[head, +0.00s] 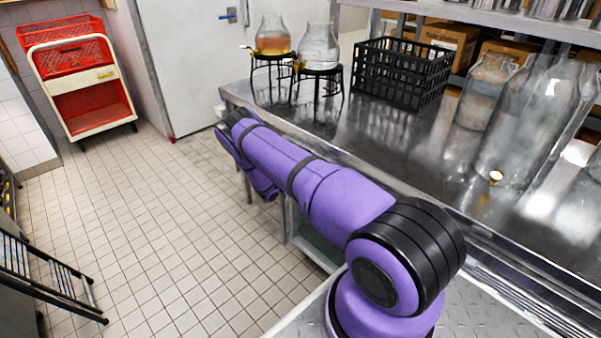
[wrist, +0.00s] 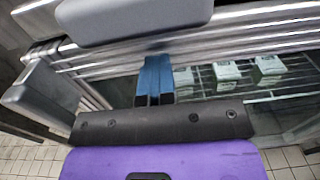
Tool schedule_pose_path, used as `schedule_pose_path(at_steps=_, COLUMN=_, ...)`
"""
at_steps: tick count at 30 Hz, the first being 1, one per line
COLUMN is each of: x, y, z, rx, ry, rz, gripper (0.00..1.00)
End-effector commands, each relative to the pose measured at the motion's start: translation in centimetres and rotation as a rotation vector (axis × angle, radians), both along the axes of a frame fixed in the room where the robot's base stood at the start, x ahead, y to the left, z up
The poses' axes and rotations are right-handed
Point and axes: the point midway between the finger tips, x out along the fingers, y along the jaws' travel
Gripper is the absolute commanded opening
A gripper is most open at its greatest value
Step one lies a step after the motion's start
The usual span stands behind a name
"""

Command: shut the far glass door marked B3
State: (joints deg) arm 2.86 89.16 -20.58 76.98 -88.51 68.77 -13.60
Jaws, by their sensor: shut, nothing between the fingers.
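In the wrist view my gripper (wrist: 155,70) shows as blue fingers held together, with nothing between them. They point at a steel edge beside a glass pane (wrist: 255,98) below the counter. I cannot tell whether they touch it. White boxes (wrist: 228,71) stand on a wire rack behind the glass. No B3 mark is readable, so I cannot tell whether this pane is the far door or how far it stands open. In the head view my arm reaches along the counter's front and hides most of that side; its gripper is not clear there.
The steel counter (head: 345,130) carries two glass dispensers on stands (head: 318,46), a black crate (head: 400,72) and large glass jars (head: 525,120). A red-and-white cart (head: 80,75) stands at the far left, a black rack (head: 45,270) nearer. Tiled floor (head: 170,230) between is clear.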

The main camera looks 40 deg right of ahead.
Motion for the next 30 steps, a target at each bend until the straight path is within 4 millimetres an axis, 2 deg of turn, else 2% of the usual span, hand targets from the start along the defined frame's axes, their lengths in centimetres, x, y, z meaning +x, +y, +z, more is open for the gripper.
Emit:
schedule_pose_path(at_steps=1, x=0.1, y=-1.0, z=0.6, rx=-0.008, ry=-0.004, rz=-0.001, gripper=0.0)
schedule_pose_path(at_steps=5, x=0.1, y=0.3, z=0.6, rx=-0.008, ry=-0.004, rz=-0.002, gripper=0.0)
schedule_pose_path(at_steps=10, x=0.1, y=3.1, z=0.4, rx=-0.005, ry=-0.003, rz=-0.003, gripper=0.0)
schedule_pose_path(at_steps=15, x=0.0, y=6.9, z=0.3, rx=-0.003, ry=-0.001, rz=-0.002, gripper=0.0)
schedule_pose_path(at_steps=21, x=-0.2, y=10.6, z=0.3, rx=-0.004, ry=-0.001, rz=-0.003, gripper=0.0)
schedule_pose_path(at_steps=25, x=-0.3, y=12.0, z=0.2, rx=-0.003, ry=-0.002, rz=-0.005, gripper=0.0)
schedule_pose_path(at_steps=30, x=-0.3, y=12.8, z=0.2, rx=-0.003, ry=-0.002, rz=-0.005, gripper=0.0)
